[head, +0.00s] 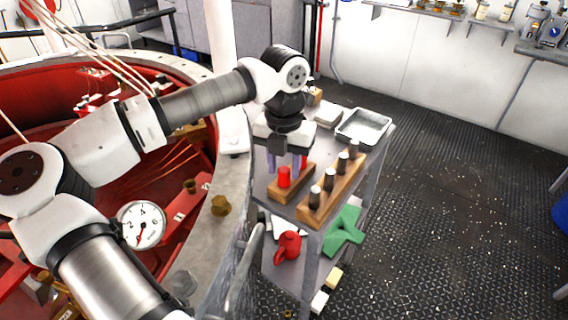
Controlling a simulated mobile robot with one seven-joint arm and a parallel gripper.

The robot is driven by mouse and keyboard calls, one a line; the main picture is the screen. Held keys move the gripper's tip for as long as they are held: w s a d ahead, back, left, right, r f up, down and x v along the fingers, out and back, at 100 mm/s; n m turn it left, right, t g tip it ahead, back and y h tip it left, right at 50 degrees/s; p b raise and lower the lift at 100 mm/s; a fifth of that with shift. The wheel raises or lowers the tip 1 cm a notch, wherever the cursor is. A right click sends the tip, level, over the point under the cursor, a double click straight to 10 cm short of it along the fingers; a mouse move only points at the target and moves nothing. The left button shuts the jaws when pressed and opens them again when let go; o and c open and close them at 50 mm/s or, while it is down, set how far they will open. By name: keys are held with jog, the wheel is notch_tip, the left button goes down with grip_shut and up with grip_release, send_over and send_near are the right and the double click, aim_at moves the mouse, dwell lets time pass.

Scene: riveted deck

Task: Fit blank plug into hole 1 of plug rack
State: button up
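A cart (366,178) stands beside the red-lined round pit. On its top, a small wooden block (302,186) bears an upright red cylinder (284,177). Next to it, a longer wooden rack (322,212) holds several dark upright plugs with pale tops (328,181). I cannot tell which piece is the blank plug, and no hole numbers are readable. My gripper (287,160) points down over the cart, just behind and above the red cylinder. Purple upright parts show below it; I cannot tell if they are its fingers. Whether it holds anything is unclear.
A metal tray (363,127) and a pale stack (328,116) lie at the cart's back. A red jug (288,246) and a green part (344,231) are on its lower shelf. A round gauge (141,226) is at the left. The deck on the right is clear.

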jog(key=shift+o, duration=1.1)
notch_tip(320, 180, up, 14)
jog(key=shift+b, duration=0.4)
jog(key=shift+f, duration=0.1)
